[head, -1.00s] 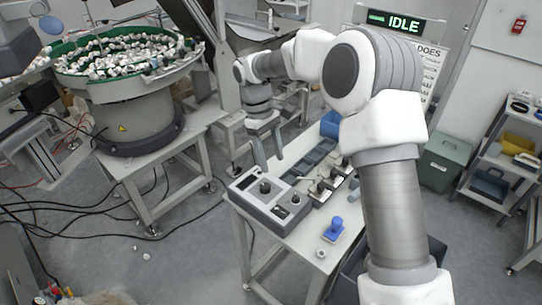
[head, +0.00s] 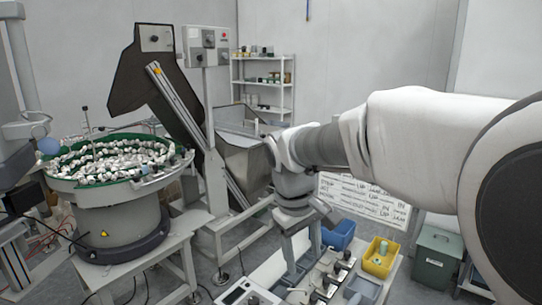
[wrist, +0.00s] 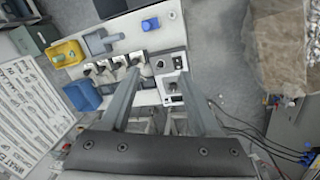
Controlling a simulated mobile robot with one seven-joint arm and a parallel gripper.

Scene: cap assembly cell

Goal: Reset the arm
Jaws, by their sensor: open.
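My gripper (head: 301,252) hangs from my outstretched arm above the white workbench (head: 268,270) in the head view. In the wrist view, my gripper (wrist: 160,100) shows two long grey fingers spread wide with nothing between them. The bench lies below and beyond the fingertips. On it are a row of dark fixtures (wrist: 112,65) and a grey control box (wrist: 172,85), both apart from the fingers as far as the views show. My arm covers the right part of the head view.
A bowl feeder (head: 120,200) full of small white parts stands at left, with a hopper (head: 245,160) behind. A green bin (head: 437,258) stands right. Cables lie on the floor.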

